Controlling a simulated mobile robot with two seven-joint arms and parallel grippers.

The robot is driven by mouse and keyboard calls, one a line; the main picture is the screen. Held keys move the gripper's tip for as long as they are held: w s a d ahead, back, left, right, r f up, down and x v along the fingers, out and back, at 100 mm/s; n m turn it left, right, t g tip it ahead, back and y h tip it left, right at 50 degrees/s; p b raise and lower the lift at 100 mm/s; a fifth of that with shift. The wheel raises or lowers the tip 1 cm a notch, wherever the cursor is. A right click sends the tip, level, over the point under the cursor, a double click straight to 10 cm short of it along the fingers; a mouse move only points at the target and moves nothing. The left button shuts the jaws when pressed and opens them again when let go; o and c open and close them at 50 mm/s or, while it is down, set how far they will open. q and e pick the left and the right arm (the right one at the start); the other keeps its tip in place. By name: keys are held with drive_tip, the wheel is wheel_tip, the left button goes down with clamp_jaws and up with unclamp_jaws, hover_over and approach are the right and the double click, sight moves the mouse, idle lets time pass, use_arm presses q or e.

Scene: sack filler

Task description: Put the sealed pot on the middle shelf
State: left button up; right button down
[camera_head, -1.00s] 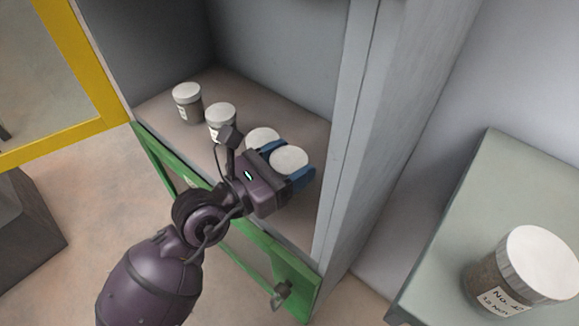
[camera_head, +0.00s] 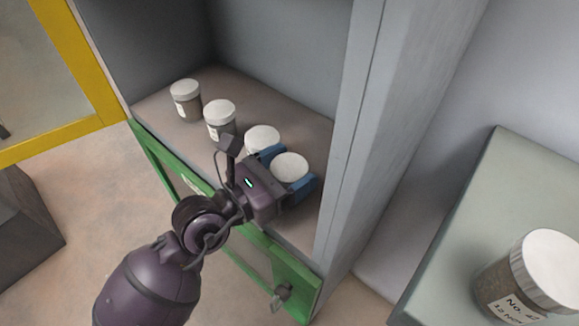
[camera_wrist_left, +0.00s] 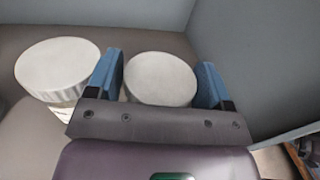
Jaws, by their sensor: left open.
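A white-lidded pot (camera_head: 290,167) stands on the shelf (camera_head: 290,112) of the grey cabinet, near its right side. My left gripper (camera_head: 281,170) is open, with its blue fingers on either side of this pot. The left wrist view shows the pot's lid (camera_wrist_left: 160,78) between the two fingers (camera_wrist_left: 160,85), with a small gap at the right finger. The lower part of the pot is hidden by the gripper. My right gripper is not in view.
Three more white-lidded pots stand in a row to the left, the nearest (camera_head: 262,139) close beside the left finger. The cabinet's right wall (camera_head: 345,130) is close on the right. A green-framed door (camera_head: 290,285) is below. Another labelled pot (camera_head: 530,275) stands on a grey-green surface (camera_head: 470,215).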

use_arm(q)
drive_tip(key=shift+s+a, duration=0.25)
drive_tip(key=shift+a, duration=0.1)
drive_tip(key=v, duration=1.1)
drive_tip(key=shift+p, duration=0.35)
drive_tip(key=s+a+f+n+t+y, duration=0.2)
drive_tip(key=s+a+f+n+y, duration=0.25)
drive_tip(key=n, duration=0.95)
drive_tip(key=s+a+f+n+t+y, duration=0.2)
drive_tip(key=s+a+f+n+y, duration=0.25)
drive_tip(key=n, duration=0.95)
drive_tip(key=s+a+f+n+g+y, duration=0.3)
drive_tip(key=s+a+f+n+g, duration=0.2)
drive_tip(key=s+f+n, duration=0.5)
drive_tip(key=n+g, duration=0.1)
drive_tip(key=n, duration=0.3)
drive_tip(key=shift+s+a+n+y, duration=0.2)
drive_tip(key=shift+a+n+y, duration=0.05)
drive_tip(key=shift+n+y, duration=0.05)
